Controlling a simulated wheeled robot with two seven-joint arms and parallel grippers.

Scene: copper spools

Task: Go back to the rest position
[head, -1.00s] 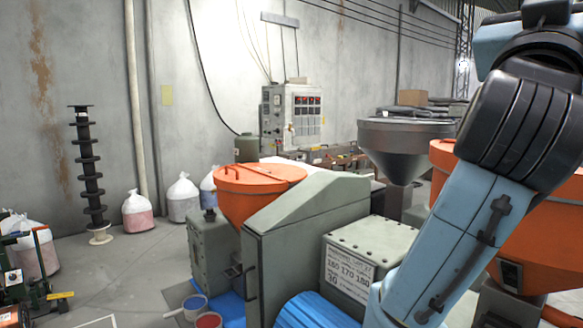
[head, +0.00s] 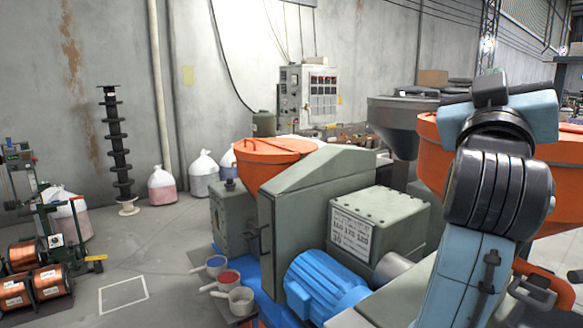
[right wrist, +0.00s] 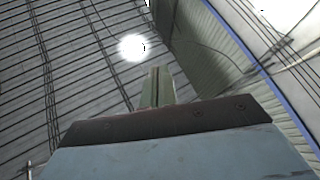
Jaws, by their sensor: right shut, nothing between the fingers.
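My right arm rises at the right of the head view, folded at a dark ribbed joint; its gripper is not clearly seen there. In the right wrist view my right gripper (right wrist: 158,72) shows as two slim greenish fingers side by side, shut and empty. It points up at the roof, with a bright lamp (right wrist: 131,47) beyond it. My left arm and left gripper are in neither view.
A grey-green machine (head: 315,205) with an orange hopper (head: 268,160) and blue motor (head: 325,288) stands ahead, close to my right arm. Copper spools (head: 50,282) lie at the left. A white floor outline (head: 123,293) is on open floor.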

